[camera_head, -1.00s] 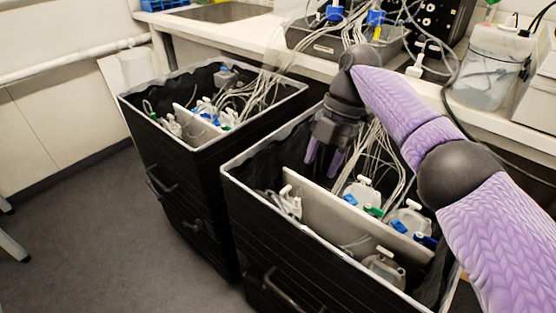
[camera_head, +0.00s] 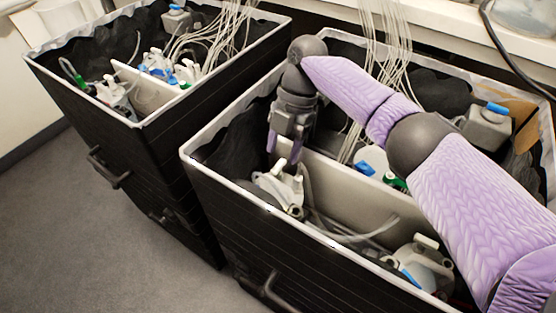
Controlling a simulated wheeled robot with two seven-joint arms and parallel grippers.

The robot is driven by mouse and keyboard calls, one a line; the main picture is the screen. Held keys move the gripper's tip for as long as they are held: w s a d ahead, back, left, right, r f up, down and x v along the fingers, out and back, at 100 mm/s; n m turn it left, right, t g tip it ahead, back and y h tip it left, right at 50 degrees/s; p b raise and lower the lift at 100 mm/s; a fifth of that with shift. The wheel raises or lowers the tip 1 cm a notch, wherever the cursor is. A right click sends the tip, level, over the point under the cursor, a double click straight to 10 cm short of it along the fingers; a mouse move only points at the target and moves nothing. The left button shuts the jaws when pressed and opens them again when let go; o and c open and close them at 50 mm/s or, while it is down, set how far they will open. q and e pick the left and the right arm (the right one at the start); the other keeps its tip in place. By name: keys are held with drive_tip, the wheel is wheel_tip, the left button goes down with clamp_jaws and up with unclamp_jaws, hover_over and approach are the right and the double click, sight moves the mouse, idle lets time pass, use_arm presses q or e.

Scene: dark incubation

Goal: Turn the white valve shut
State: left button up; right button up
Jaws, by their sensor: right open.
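My right gripper (camera_head: 284,153) points down inside the near black bin (camera_head: 225,200), at its left end. It is open, with its two purple fingertips just above a white valve piece (camera_head: 283,190) on a bottle cap. I cannot tell whether the fingers touch the valve. My left gripper is not in view.
A pale upright divider (camera_head: 340,190) splits the near bin. Bottles with blue and green clips stand beyond it, and another white-capped bottle (camera_head: 425,262) is at the front right. A second black bin (camera_head: 130,150) stands left. Tubes hang at the back.

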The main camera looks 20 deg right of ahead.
sight(279, 164)
drive_tip(key=x, duration=0.3)
drive_tip(key=shift+a+f+b, duration=0.1)
drive_tip(key=shift+f+b, duration=0.1)
drive_tip(key=shift+b, duration=0.1)
clamp_jaws()
